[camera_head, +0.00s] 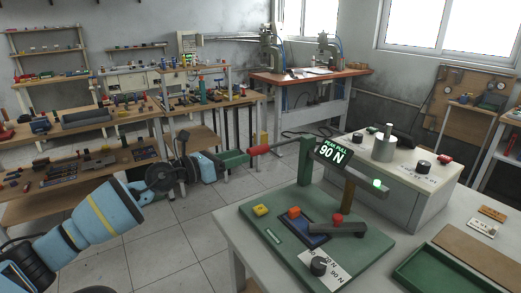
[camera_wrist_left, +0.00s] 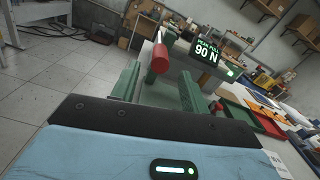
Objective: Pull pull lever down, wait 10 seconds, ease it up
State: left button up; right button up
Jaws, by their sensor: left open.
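The pull lever ends in a red cylindrical grip (camera_head: 261,149), level at the left of a green post (camera_head: 305,160) on a green base plate (camera_head: 258,232). A display (camera_head: 333,151) beside the post reads "PEAK PULL 90 N". My left gripper (camera_head: 244,157) is at the free left end of the red grip, with green fingers. In the left wrist view the fingers (camera_wrist_left: 160,78) are spread apart. The red grip (camera_wrist_left: 160,58) shows beyond and between them, its end toward me. I see no closing on it; contact cannot be told. My right gripper is not in view.
A white cabinet (camera_head: 400,180) stands behind. A green tray (camera_head: 450,275) is at right. Open floor lies left of the table.

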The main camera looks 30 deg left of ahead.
aim_at(253, 152)
pick_arm(q)
jog(key=shift+p+x, duration=0.45)
jog(key=shift+x, duration=3.45)
jog(key=shift+c, duration=0.4)
grip_shut()
